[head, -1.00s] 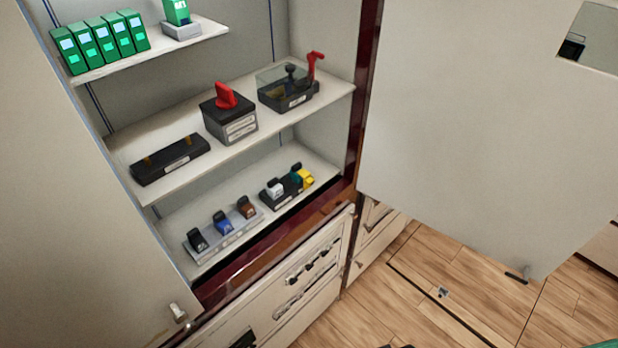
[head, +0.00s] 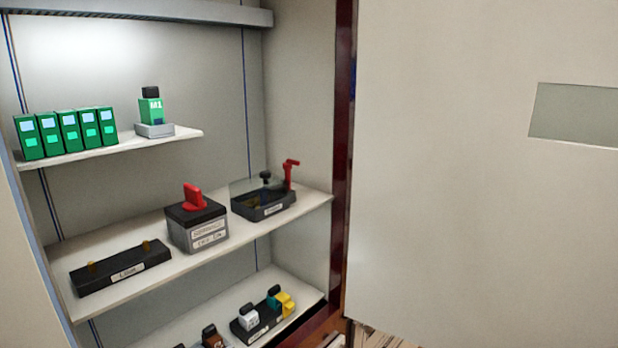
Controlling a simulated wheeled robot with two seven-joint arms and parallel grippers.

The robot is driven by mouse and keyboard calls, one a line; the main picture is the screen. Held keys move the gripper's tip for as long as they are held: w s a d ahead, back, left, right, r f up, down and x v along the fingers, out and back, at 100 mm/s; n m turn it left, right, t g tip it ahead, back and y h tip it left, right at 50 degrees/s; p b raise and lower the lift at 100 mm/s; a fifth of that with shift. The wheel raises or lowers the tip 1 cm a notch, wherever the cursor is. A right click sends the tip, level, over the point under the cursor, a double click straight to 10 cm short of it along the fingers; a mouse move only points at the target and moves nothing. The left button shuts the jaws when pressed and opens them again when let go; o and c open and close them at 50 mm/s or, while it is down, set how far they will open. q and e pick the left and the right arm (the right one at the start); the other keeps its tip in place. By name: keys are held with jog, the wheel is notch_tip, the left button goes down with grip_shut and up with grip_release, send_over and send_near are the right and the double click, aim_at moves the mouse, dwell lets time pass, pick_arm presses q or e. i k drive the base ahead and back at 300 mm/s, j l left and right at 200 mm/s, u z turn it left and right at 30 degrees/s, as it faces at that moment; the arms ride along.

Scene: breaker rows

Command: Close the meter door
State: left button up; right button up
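A large pale cabinet door (head: 450,200) with a small rectangular window (head: 575,113) stands swung open on the right of the head view. It meets the dark red cabinet frame (head: 342,150) along its left edge. Its bottom right part is outside the view. Part of a second pale door (head: 20,270) shows at the left edge, also open. No label on either door names it as the meter door. Neither of my grippers is in view.
The open cabinet has several shelves. The top one holds several green modules (head: 68,133) and a green M1 unit (head: 152,110). The middle one holds a black link block (head: 122,268), a red-handled switch (head: 196,220) and a clear-covered box (head: 263,200). Small breakers (head: 250,318) stand below.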

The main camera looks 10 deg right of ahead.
aim_at(467, 229)
jog(key=l+u, duration=0.3)
jog(key=l, duration=0.85)
jog(key=l+u, duration=0.25)
jog(key=l, duration=0.2)
jog(key=l+u, duration=0.25)
jog(key=l, duration=0.2)
jog(key=k+l+u, duration=0.25)
jog(key=l, duration=0.15)
jog(key=l+u, duration=0.25)
jog(key=l, duration=0.2)
jog(key=k+l+u, duration=0.25)
jog(key=l, duration=0.15)
jog(key=k+l+u, duration=0.25)
jog(key=l+u, duration=0.25)
jog(key=l, duration=0.55)
jog(key=l+u, duration=0.2)
jog(key=l, duration=0.55)
jog(key=k+u, duration=0.25)
jog(key=k, duration=0.6)
jog(key=i, duration=0.5)
